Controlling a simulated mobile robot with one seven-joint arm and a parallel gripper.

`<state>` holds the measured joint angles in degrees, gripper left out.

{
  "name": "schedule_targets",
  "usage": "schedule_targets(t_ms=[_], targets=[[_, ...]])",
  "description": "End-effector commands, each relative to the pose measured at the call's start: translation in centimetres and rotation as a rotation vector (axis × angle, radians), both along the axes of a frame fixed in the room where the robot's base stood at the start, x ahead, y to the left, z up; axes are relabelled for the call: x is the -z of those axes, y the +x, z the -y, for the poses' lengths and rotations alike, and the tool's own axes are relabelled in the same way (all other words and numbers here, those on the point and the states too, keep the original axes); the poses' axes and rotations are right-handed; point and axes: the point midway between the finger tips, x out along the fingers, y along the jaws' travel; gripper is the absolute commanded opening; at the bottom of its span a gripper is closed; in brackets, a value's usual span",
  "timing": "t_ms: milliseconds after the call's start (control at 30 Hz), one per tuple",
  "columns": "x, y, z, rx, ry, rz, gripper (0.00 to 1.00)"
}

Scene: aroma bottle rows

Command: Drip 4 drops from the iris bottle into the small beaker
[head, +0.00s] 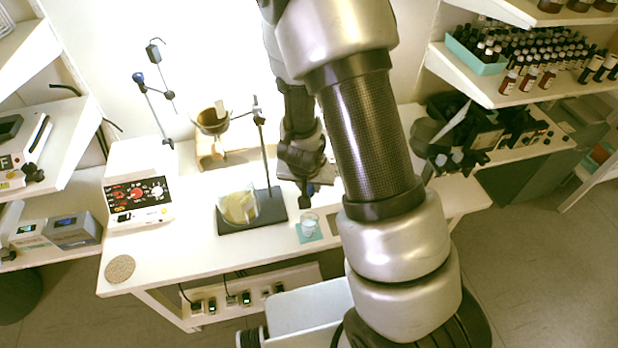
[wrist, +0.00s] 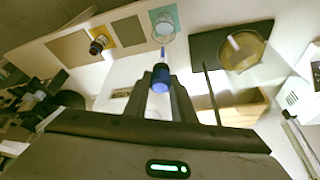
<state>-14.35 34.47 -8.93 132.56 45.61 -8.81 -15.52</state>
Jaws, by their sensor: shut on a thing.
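My gripper (wrist: 161,92) is shut on a blue piece (wrist: 160,78), which looks like a dropper top with a narrow pale stem. In the head view my gripper (head: 309,188) is above the table, close to the small beaker. The small clear beaker (head: 309,226) stands on a teal mat; it also shows in the wrist view (wrist: 164,27), beyond the tip of the blue piece. A dark bottle (wrist: 98,45) stands on a yellow mat, left of the beaker in the wrist view. Its label is unreadable, and my arm hides it in the head view. No drop is visible.
A large glass vessel with yellowish contents (head: 238,208) stands on a black stand base (head: 275,214) with an upright rod. A hotplate-like device (head: 137,198) and a round cork mat (head: 120,268) are at the left. Bare mats (wrist: 127,31) lie near the bottle.

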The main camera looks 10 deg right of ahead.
Motion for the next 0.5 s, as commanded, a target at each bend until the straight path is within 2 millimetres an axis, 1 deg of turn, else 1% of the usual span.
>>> schedule_targets(t_ms=[300, 500], targets=[[-0.03, 0.01, -0.04, -0.004, -0.001, 0.001, 0.18], [0.74, 0.00, -0.03, -0.003, -0.001, 0.001, 0.18]])
